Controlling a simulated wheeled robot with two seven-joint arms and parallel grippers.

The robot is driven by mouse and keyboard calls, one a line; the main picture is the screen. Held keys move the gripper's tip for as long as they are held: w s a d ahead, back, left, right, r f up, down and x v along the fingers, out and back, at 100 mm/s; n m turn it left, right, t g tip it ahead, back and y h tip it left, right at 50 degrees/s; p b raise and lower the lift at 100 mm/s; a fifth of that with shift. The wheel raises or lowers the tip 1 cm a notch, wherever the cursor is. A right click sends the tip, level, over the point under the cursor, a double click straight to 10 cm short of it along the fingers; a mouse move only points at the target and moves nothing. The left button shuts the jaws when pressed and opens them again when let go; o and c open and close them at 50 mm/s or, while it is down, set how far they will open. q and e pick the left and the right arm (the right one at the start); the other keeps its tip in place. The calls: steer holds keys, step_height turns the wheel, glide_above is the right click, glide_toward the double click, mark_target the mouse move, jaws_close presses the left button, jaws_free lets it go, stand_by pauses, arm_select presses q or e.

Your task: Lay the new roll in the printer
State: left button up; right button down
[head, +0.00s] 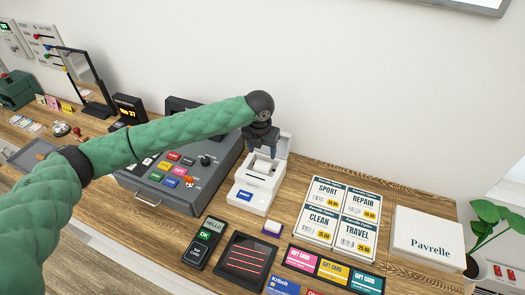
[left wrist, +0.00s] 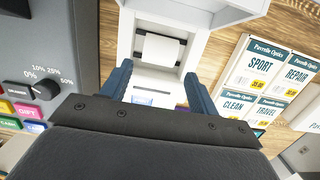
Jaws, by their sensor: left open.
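The white printer (head: 250,198) stands on the wooden counter with its lid (head: 284,146) raised at the back. It also shows in the left wrist view (left wrist: 125,45). A white paper roll (left wrist: 161,48) lies in the printer's open bay. In the head view the roll is mostly hidden by my gripper and the bay walls. My left gripper (head: 264,150) is above the bay, pointing down. In the left wrist view its two blue fingers (left wrist: 157,84) are spread apart, with nothing between their tips. My right gripper is not in view.
The grey cash register (head: 150,190) stands close left of the printer. A price card board (head: 340,215) and a white Pavrelle box (head: 425,238) are to the right. A card terminal (head: 206,243), a dark tray (head: 246,262) and a small white-and-purple block (head: 271,228) lie in front.

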arm_select(q)
steer(key=shift+s+a+r+p, duration=0.15)
steer(key=shift+r+p, duration=0.65)
steer(key=shift+r, duration=0.95)
